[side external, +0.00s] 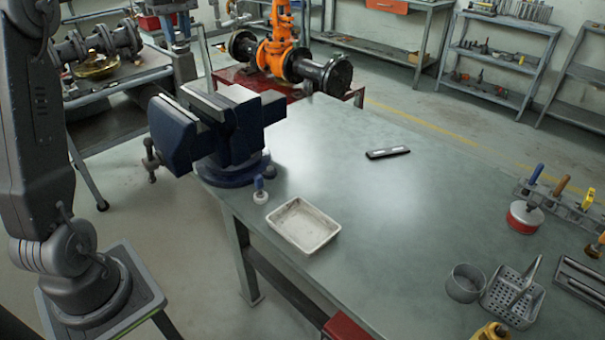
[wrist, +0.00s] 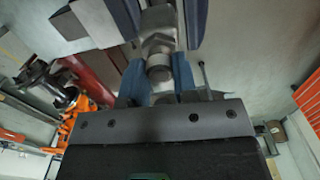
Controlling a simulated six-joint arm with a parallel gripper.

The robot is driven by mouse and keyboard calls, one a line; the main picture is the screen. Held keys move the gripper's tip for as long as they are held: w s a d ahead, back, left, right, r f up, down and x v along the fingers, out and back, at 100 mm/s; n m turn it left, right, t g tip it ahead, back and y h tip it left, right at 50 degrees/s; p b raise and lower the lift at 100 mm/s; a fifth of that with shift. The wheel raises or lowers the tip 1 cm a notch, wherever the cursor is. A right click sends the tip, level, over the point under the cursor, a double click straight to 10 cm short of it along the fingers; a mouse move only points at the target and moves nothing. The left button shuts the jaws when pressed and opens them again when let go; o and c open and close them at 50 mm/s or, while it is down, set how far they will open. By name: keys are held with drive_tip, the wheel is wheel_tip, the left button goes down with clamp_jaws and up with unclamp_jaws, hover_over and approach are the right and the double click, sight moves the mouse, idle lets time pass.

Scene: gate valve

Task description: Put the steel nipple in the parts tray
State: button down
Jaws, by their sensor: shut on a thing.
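The steel nipple (wrist: 157,46) is a grey metal piece with a wider hex-like section. In the wrist view it sits between the blue fingers of my gripper (wrist: 158,66), which is shut on it. In the side view my gripper (side external: 179,36) hangs at the upper left, pointing down; it appears behind and above the vise in the picture. The nipple is too small to make out clearly there. The parts tray (side external: 303,226) is a shallow, off-white rectangular tray on the bench's near left edge. It looks empty and lies below and right of my gripper in the picture.
A dark blue vise (side external: 215,135) stands at the bench corner, between gripper and tray in the picture. An orange valve (side external: 277,52) stands behind. The middle of the bench (side external: 400,210) is clear.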

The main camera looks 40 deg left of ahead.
drive_tip(key=w+d+m, duration=0.2)
drive_tip(key=d+m, duration=0.7)
drive_tip(key=d, duration=1.3)
wheel_tip(320, 180, down, 19)
drive_tip(key=w+d+f, duration=0.4)
drive_tip(key=d+f, duration=0.6)
drive_tip(key=f, duration=0.1)
drive_tip(key=shift+w+d+f, duration=0.2)
drive_tip(key=shift+w+f, duration=0.1)
drive_tip(key=shift+f, duration=0.05)
drive_tip(key=shift+f, duration=0.1)
drive_tip(key=c, duration=1.3)
unclamp_jaws()
drive_tip(key=shift+f, duration=0.1)
drive_tip(key=o, duration=0.4)
